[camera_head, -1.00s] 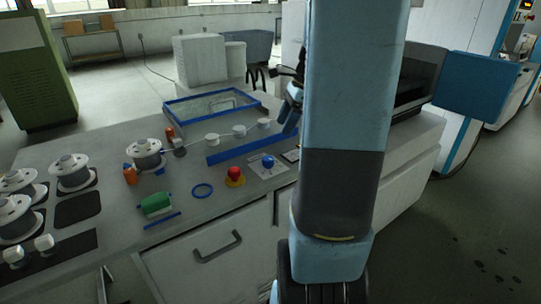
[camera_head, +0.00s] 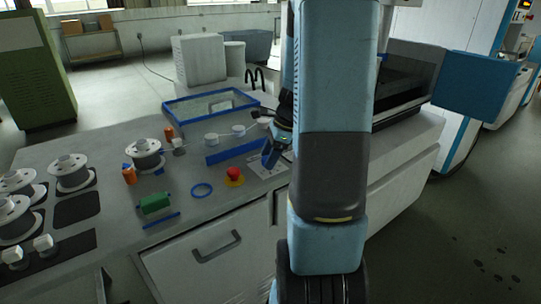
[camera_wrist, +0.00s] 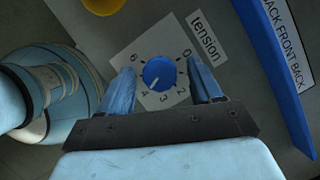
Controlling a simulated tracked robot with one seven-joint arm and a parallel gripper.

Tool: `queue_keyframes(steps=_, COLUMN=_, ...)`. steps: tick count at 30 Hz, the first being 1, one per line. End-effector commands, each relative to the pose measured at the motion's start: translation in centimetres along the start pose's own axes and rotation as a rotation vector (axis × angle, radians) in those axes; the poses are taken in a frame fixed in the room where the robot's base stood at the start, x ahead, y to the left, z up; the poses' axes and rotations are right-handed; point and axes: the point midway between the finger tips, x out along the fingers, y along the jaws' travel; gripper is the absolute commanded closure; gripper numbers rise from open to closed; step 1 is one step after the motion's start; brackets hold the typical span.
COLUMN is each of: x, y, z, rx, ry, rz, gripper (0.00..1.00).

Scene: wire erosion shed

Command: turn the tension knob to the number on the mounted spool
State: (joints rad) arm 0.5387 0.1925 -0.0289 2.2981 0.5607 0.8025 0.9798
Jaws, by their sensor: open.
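The tension knob (camera_wrist: 158,73) is round and blue on a pale dial plate (camera_wrist: 127,62) with numbers around it. Its white mark points to the lower left, at about 4. The label "tension" (camera_wrist: 205,38) sits beside the plate. My gripper (camera_wrist: 160,76) is open, with one finger on each side of the knob in the wrist view; I cannot tell whether they touch it. In the head view my gripper (camera_head: 270,155) is over the dial and hides the knob. The mounted spool (camera_head: 146,150) stands upright on the bench; its number is not legible.
A red button on a yellow base (camera_head: 234,176) is just left of my gripper. A blue strip (camera_wrist: 277,80) with lettering runs right of the dial. White rollers (camera_head: 212,139) and a blue-framed tray (camera_head: 208,104) lie behind. Spare spools (camera_head: 72,172) stand at left.

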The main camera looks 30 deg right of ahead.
Motion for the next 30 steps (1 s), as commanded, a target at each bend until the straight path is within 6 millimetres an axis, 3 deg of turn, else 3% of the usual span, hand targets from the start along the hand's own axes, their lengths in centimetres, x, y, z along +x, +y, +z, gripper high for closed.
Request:
queue_keyframes(steps=6, x=0.0, y=0.0, z=0.0, rx=0.0, ry=0.0, rz=0.0, gripper=0.36)
queue_keyframes(steps=23, x=-0.05, y=-0.03, z=-0.03, rx=0.0, ry=0.0, rz=-0.001, gripper=0.9)
queue_keyframes(steps=30, x=-0.12, y=-0.15, z=-0.17, rx=-0.017, ry=0.001, rz=0.003, gripper=0.91)
